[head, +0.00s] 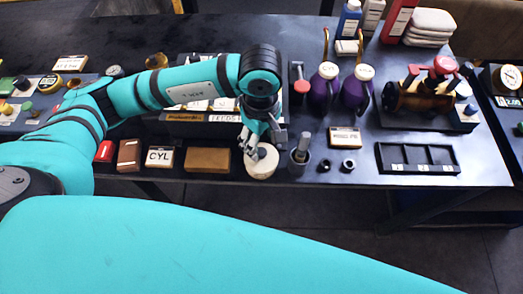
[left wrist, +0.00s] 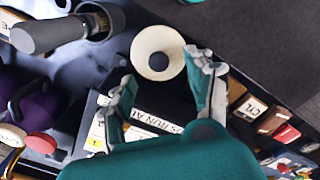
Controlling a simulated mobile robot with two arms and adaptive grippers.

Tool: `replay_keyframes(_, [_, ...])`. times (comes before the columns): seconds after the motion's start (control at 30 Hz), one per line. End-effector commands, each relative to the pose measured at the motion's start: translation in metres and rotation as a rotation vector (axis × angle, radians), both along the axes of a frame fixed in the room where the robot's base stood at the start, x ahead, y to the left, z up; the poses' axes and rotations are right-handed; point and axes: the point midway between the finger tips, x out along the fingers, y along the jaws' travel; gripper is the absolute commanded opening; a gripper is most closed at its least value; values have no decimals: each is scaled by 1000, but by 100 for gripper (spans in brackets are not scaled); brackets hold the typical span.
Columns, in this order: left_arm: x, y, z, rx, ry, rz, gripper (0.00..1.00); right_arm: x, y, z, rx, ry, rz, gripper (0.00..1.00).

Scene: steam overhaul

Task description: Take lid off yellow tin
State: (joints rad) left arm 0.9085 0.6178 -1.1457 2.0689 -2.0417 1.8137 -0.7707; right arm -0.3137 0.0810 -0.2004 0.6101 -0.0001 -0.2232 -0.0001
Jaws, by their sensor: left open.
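The pale yellow tin (head: 261,168) stands near the front edge of the table, its round lid topped by a dark knob. From above in the left wrist view, the round cream lid (left wrist: 145,65) with its dark centre knob (left wrist: 159,61) shows at the top centre. My left gripper (head: 254,143) is over the tin and points down at it. In the left wrist view the left gripper's (left wrist: 162,69) fingers are open and spread to either side of the lid, holding nothing. Whether a finger touches the lid I cannot tell. My right gripper is not in view.
A grey cup with a rod (head: 300,155) stands just right of the tin, with two small black rings (head: 348,164) beyond. A brown block (head: 208,160) and a CYL card (head: 159,158) are to the left. Purple oil cans (head: 322,88) and a black tray (head: 418,158) are farther right.

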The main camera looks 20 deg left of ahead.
Motion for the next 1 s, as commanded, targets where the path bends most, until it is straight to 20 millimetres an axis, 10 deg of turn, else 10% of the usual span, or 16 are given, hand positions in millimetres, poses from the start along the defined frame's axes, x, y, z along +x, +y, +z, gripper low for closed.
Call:
replay_keyframes(0.2, [0,0,-14,0,3,0,55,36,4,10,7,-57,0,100])
replay_keyframes(0.8, [4,0,-63,-1,0,-1,55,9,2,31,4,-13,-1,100])
replay_keyframes(1.0, [4,0,-63,-1,0,-1,32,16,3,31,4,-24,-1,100])
